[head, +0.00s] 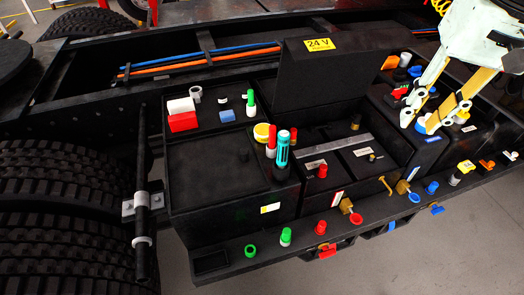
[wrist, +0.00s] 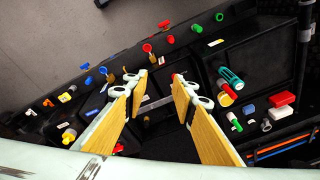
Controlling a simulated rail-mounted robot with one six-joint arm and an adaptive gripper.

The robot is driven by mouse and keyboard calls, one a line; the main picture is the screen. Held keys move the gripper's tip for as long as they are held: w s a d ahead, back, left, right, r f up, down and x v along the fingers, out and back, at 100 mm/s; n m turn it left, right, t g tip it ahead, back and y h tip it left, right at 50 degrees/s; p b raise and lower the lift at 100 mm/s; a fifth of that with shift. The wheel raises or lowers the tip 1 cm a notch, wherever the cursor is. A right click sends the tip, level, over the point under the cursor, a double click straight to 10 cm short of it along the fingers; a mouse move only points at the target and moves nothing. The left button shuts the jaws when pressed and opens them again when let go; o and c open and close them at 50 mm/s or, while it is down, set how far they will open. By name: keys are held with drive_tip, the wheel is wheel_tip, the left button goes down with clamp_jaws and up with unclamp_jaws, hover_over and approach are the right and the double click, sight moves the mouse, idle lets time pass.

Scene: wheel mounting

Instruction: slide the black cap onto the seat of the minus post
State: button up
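My gripper (head: 418,123) is at the upper right in the head view, over the right part of the black box row. In the wrist view its two yellow-padded fingers (wrist: 160,88) stand well apart, with nothing between them. Bare brass posts stand on the batteries in the middle: one at the back (head: 355,122) and a shorter one (head: 372,157) beside a white label. I cannot read which is minus. A red-capped post (head: 322,171) stands on the left battery.
A teal-and-white cylinder (head: 282,150) stands left of the batteries, near red and green pieces. An upright black lid with a 24 V label (head: 318,44) rises behind. Several coloured caps line the front ledge (head: 225,258). A red and white block pair (head: 182,115) sits at left.

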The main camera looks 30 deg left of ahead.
drive_tip(key=w+a+f+p, duration=0.1)
drive_tip(key=w+a+f, duration=0.1)
drive_tip(key=w+a, duration=0.25)
drive_tip(key=n+g+h+p, duration=0.15)
drive_tip(key=n+p, duration=0.25)
drive_tip(key=n, duration=0.7)
hover_over(245, 151)
wheel_tip(245, 151, down, 18)
drive_tip(key=f, duration=0.1)
drive_tip(key=shift+d+r, duration=0.1)
drive_tip(key=shift+r, duration=0.15)
drive_tip(key=shift+f, duration=0.1)
drive_tip(key=shift+f, duration=4.2)
drive_tip(key=shift+f, duration=0.15)
drive_tip(key=shift+f+p, duration=0.5)
drive_tip(key=shift+f, duration=1.95)
